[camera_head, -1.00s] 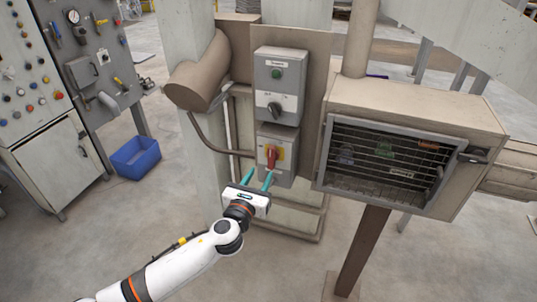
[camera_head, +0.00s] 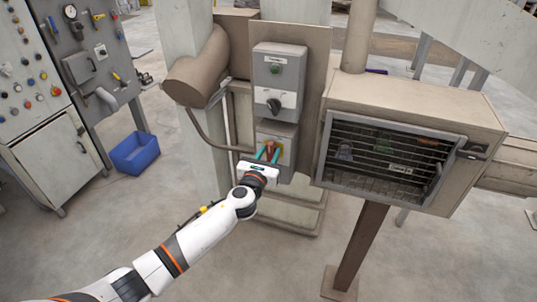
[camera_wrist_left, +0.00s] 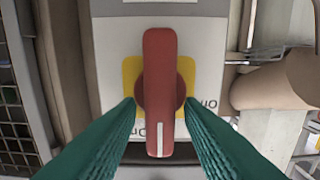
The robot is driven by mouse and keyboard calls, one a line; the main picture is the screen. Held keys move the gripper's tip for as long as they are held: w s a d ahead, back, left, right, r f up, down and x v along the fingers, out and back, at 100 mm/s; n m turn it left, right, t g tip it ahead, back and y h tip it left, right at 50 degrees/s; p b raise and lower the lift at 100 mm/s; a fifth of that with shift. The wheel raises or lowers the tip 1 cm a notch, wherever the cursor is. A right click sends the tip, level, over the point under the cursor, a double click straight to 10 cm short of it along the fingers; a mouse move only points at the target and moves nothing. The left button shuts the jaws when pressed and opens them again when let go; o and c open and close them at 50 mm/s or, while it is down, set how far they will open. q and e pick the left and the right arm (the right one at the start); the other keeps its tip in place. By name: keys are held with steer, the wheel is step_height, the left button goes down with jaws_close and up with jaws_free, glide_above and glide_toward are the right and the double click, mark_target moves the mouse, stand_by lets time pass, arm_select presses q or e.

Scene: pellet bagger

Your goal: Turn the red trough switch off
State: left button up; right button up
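The red trough switch (camera_head: 270,147) is a red rotary handle on a yellow plate, on the lower grey box of the post panel. In the left wrist view the red handle (camera_wrist_left: 159,90) stands upright in the picture, its white mark at the lower end. My left gripper (camera_head: 268,154) is at the switch. Its two teal fingers (camera_wrist_left: 160,125) are open, one on each side of the handle's marked end, with gaps visible. Lettering beside the plate is partly hidden by the fingers. My right gripper is not in view.
Above the switch, an upper grey box (camera_head: 279,80) carries a green button (camera_head: 275,69) and a black rotary knob (camera_head: 273,105). A beige cabinet with a wire grille (camera_head: 390,150) stands close on the right. A blue bin (camera_head: 135,154) lies on the floor at left.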

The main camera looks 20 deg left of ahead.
arm_select(q)
steer(key=shift+c, duration=0.7)
steer(key=shift+n, duration=0.4)
steer(key=n, duration=0.1)
steer(key=n+b, duration=0.1)
steer(key=shift+a+f+n, duration=0.1)
steer(key=shift+a+n, duration=0.1)
steer(key=shift+n, duration=0.2)
steer(key=n+b, duration=0.1)
steer(key=n, duration=0.3)
steer(key=n+b, duration=0.1)
steer(key=n, duration=0.4)
steer(key=a+f+n+b, duration=0.1)
steer(key=n, duration=0.4)
steer(key=shift+n, duration=0.3)
